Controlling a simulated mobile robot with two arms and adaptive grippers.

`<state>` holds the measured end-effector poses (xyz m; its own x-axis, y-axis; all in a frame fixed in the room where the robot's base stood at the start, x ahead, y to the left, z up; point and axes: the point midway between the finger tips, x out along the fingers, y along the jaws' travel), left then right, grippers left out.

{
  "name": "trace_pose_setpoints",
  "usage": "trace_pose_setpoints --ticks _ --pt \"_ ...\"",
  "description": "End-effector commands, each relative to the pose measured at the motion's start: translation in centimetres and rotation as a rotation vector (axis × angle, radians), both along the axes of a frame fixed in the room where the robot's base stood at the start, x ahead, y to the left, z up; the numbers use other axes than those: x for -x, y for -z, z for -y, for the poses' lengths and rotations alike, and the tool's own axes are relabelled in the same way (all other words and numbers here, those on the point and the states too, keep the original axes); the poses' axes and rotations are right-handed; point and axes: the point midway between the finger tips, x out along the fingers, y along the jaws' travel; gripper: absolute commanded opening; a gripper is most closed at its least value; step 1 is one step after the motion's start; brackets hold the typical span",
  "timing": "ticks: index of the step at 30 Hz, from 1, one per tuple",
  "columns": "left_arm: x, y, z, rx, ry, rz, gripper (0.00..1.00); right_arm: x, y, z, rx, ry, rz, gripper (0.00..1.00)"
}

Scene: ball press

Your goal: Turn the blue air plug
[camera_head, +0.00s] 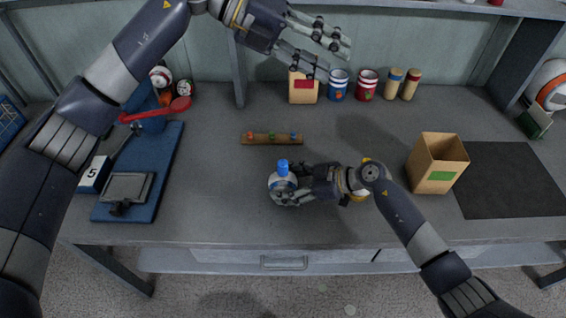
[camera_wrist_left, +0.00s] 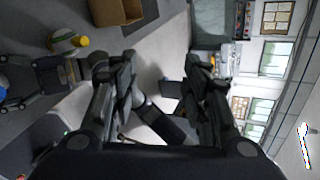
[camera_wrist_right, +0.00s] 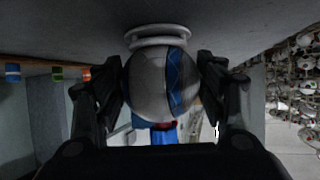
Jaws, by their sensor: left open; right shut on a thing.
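The blue air plug (camera_head: 283,167) stands upright on top of a grey-white ball (camera_head: 278,183) near the middle of the table. My right gripper (camera_head: 288,190) is shut around the ball's sides. In the right wrist view the ball (camera_wrist_right: 148,85) sits between the fingers, on a white ring (camera_wrist_right: 158,36), and the blue plug (camera_wrist_right: 165,135) is partly hidden behind my gripper. My left gripper (camera_head: 335,57) is open and empty, high above the back of the table, to the upper right of the plug and apart from it. Its spread fingers show in the left wrist view (camera_wrist_left: 160,68).
A ball with a yellow plug (camera_wrist_left: 66,42) is partly hidden by my right wrist. A wooden bar (camera_head: 258,139) with coloured pieces lies behind the held ball. An open cardboard box (camera_head: 440,170) and dark mat (camera_head: 510,180) are right. A blue board (camera_head: 165,165) is left. Cans (camera_head: 338,86) line the back.

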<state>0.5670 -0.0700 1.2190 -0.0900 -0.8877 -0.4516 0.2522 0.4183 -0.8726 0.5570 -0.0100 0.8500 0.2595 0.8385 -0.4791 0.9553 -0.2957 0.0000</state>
Motion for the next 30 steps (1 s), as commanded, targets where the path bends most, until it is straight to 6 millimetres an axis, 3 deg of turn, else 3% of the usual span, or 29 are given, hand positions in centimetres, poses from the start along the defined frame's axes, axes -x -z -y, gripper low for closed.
trace_pose_setpoints --ticks 5,12,21,26,30 --pt "1.8 6.8 0.9 -0.357 -0.051 -0.127 0.42 0.1 0.2 0.1 0.003 0.0 -0.002 0.5" --pt "1.9 13.8 -2.5 -0.808 -0.265 -0.209 0.42 0.1 0.2 0.1 0.003 0.0 -0.002 0.5" --pt "0.9 16.5 -6.7 -1.078 -0.494 -0.207 0.42 0.1 0.2 0.1 0.003 0.0 -0.002 0.5" --pt "0.8 17.6 -7.2 -1.101 -0.517 -0.208 0.42 0.1 0.2 0.1 0.003 0.0 -0.002 0.5" --pt "0.9 19.9 -7.2 -1.101 -0.515 -0.209 0.42 0.1 0.2 0.1 0.002 0.0 -0.002 0.5"
